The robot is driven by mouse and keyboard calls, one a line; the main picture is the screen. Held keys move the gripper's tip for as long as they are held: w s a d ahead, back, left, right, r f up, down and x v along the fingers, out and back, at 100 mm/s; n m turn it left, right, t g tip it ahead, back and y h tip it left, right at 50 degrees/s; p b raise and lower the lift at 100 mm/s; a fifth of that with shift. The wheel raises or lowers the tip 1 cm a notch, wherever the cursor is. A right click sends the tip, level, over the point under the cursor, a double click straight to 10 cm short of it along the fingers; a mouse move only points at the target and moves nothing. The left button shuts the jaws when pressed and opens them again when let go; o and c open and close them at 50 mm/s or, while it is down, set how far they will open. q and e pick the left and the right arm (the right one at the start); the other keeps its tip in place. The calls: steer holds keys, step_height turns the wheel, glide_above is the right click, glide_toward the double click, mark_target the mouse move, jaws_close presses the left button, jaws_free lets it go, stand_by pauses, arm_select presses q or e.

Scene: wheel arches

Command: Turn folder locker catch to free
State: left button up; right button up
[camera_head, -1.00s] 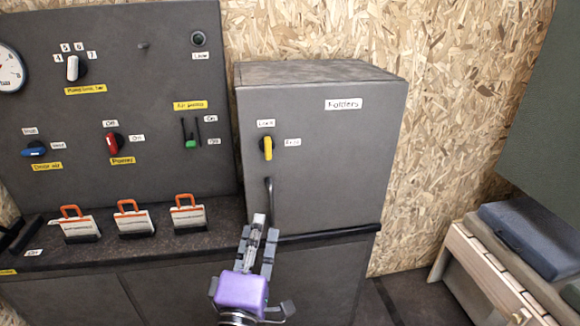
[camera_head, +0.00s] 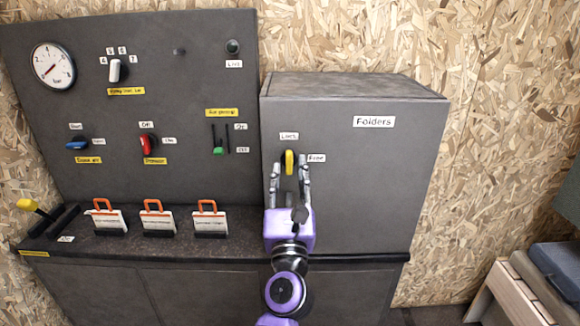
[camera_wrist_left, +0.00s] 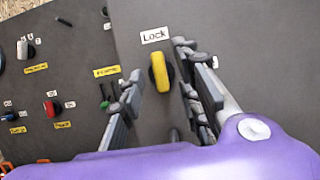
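The folder locker (camera_head: 345,190) is a dark grey cabinet with a "Folders" label. Its catch (camera_head: 289,160) is a yellow knob standing upright, pointing at the "Lock" label (camera_head: 289,136); the "Free" label (camera_head: 316,158) is to its right. My left gripper (camera_head: 290,170) is open in front of the catch, a finger on each side of it. In the left wrist view the yellow catch (camera_wrist_left: 160,72) shows between and beyond the spread fingers, apparently not gripped. The locker's handle is hidden behind my gripper. My right gripper is not in view.
A grey panel (camera_head: 190,130) with a gauge, several knobs and a green lever stands left of the locker. Several orange-handled folders (camera_head: 158,218) stand on the counter (camera_head: 90,246) below. A yellow-tipped lever (camera_head: 30,206) is at far left. A wooden bench (camera_head: 505,292) is at right.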

arm_select(q)
steer(key=shift+x, duration=0.95)
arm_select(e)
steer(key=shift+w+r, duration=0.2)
arm_select(q)
steer(key=shift+c, duration=0.5)
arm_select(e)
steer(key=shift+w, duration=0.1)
arm_select(q)
jaws_close()
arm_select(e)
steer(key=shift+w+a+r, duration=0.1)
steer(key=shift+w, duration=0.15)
